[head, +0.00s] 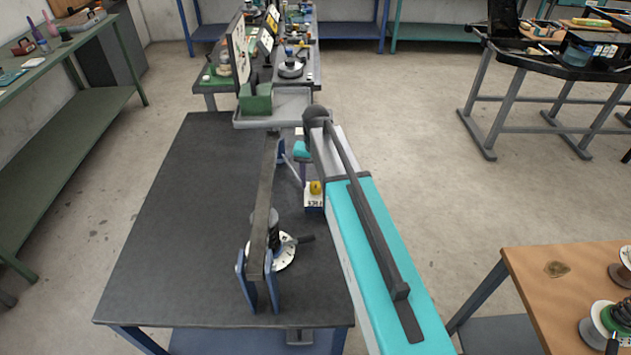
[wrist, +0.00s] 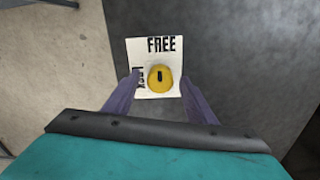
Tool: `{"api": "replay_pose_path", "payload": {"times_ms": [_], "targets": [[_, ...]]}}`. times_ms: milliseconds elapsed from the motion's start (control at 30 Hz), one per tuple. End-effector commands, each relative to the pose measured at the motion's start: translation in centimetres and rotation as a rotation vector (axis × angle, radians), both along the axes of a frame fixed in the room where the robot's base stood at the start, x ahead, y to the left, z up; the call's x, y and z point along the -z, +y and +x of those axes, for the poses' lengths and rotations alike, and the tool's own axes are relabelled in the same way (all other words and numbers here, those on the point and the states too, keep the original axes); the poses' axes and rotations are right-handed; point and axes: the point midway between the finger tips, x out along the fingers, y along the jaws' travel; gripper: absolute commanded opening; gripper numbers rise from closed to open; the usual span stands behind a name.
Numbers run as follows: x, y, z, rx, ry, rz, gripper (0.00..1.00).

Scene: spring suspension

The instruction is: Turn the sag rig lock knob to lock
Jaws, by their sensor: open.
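The yellow lock knob (wrist: 160,80) sits on a white plate (wrist: 140,54) marked FREE at the top and LOCK, turned sideways, at the left in the wrist view. The knob's black mark stands upright, in line with FREE. My gripper (wrist: 159,76) is open, with one purple finger on each side of the knob. No clear contact shows, and its height above the plate is hard to tell. In the head view the yellow knob (head: 316,187) is at the dark table's right edge, beside my teal arm. The rig's long dark beam (head: 264,195) lies to its left.
The dark table (head: 180,230) is mostly bare on its left. A spring and a white dial (head: 285,252) stand at the beam's near end. A grey tray (head: 285,108) with a green block (head: 256,100) is at the far end. A wooden table (head: 560,300) stands at right.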

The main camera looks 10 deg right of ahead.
Motion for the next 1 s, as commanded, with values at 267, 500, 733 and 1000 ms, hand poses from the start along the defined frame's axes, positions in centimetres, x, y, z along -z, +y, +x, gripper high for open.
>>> {"api": "replay_pose_path", "payload": {"times_ms": [267, 500, 733, 1000], "targets": [[0.0, 0.05, 0.01, -0.001, 0.0, 0.0, 0.39], [-0.01, 0.07, 0.01, -0.001, 0.0, 0.0, 0.1], [-0.01, 0.09, 0.0, -0.022, 0.0, -0.001, 0.1], [0.0, 0.11, 0.03, -0.125, 0.0, -0.001, 0.1]]}}
